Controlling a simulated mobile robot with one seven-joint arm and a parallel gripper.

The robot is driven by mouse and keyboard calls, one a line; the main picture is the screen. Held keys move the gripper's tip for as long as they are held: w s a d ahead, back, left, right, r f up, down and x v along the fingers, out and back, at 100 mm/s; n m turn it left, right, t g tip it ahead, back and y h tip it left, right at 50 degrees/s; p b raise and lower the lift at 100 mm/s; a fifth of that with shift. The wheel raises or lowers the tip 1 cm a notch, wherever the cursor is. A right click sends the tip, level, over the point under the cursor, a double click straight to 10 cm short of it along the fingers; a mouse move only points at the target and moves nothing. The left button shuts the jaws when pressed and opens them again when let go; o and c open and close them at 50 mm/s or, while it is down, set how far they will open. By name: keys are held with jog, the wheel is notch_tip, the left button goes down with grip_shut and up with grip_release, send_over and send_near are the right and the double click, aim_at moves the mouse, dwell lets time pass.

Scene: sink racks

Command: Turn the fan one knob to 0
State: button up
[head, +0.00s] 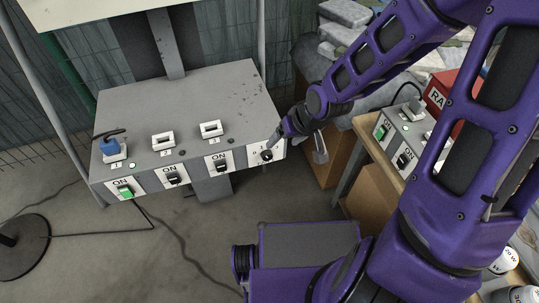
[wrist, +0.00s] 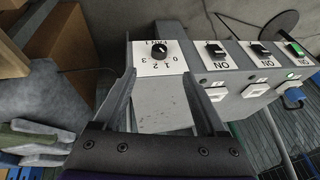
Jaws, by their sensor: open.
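The fan one knob (wrist: 160,50) is a small round black knob on a white plate, marked 0, 1, 2 and 3. In the wrist view the 0 is to its lower right and the 3 to its lower left. I cannot tell which number its mark faces. In the head view the knob (head: 267,155) is at the right end of the grey control box's front (head: 215,100). My gripper (wrist: 160,76) is open and empty, with its fingers apart on either side of the plate's near edge. In the head view my gripper (head: 277,138) is just above and right of the knob.
Several ON switches (head: 173,178) line the box front left of the knob; the leftmost (head: 125,191) is green. Sockets sit on top, one with a blue plug (head: 110,147). A wooden table (head: 362,135) with another switch box (head: 400,135) stands at right.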

aim_at(268, 157)
jog(key=b+x, duration=0.4)
jog(key=x, duration=0.9)
jog(key=shift+f, duration=0.3)
jog(key=shift+w, duration=0.1)
jog(key=shift+b, duration=0.3)
grip_shut()
